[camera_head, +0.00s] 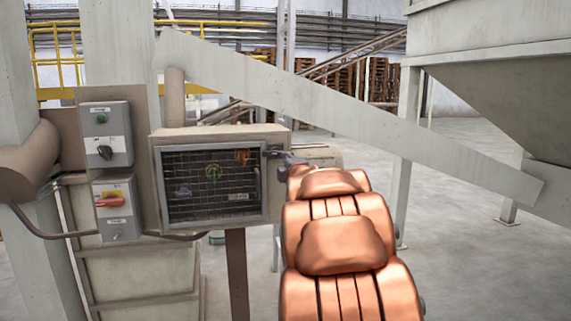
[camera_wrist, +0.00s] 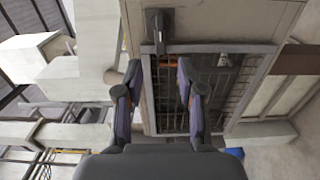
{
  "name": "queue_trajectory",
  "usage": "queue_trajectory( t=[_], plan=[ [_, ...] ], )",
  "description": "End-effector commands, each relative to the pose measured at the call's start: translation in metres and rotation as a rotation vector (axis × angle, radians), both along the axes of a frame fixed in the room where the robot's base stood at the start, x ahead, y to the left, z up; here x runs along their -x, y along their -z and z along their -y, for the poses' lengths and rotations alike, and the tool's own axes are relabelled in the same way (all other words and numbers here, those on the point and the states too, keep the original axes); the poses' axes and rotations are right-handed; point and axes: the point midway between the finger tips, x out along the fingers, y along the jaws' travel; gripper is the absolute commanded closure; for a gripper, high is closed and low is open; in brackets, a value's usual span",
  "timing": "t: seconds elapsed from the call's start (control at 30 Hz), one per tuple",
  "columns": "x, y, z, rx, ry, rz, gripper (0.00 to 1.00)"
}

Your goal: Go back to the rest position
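My gripper (camera_wrist: 158,72) is open in the wrist view, with its two dark fingers apart and nothing seen held between them. The mesh-fronted box also fills the upper middle of the wrist view (camera_wrist: 205,48), in front of the fingers. A dark latch or handle (camera_wrist: 158,22) sits at its frame. I cannot tell whether a finger touches the box.
A grey switch box (camera_head: 105,135) and one with a red-and-yellow switch (camera_head: 113,208) are left of the mesh box. A slanted beam (camera_head: 350,120) crosses above my arm. A hopper (camera_head: 500,90) stands at right. The floor (camera_head: 480,265) at lower right is clear.

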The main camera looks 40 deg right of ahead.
Motion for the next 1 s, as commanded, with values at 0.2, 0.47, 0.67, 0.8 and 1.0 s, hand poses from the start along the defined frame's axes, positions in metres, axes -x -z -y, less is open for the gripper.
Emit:
queue_trajectory(
  t=[0.2,0.47,0.67,0.8,1.0],
  plan=[
    [0.000,0.000,0.000,0.000,0.000,0.000,0.61],
    [0.000,0.000,0.000,0.000,0.000,0.000,0.61],
    [0.000,0.000,0.000,0.000,-0.001,0.000,0.61],
    [0.000,0.002,-0.003,-0.013,0.003,-0.002,0.61],
    [0.012,0.035,-0.026,-0.215,0.082,-0.040,0.61]
  ],
)
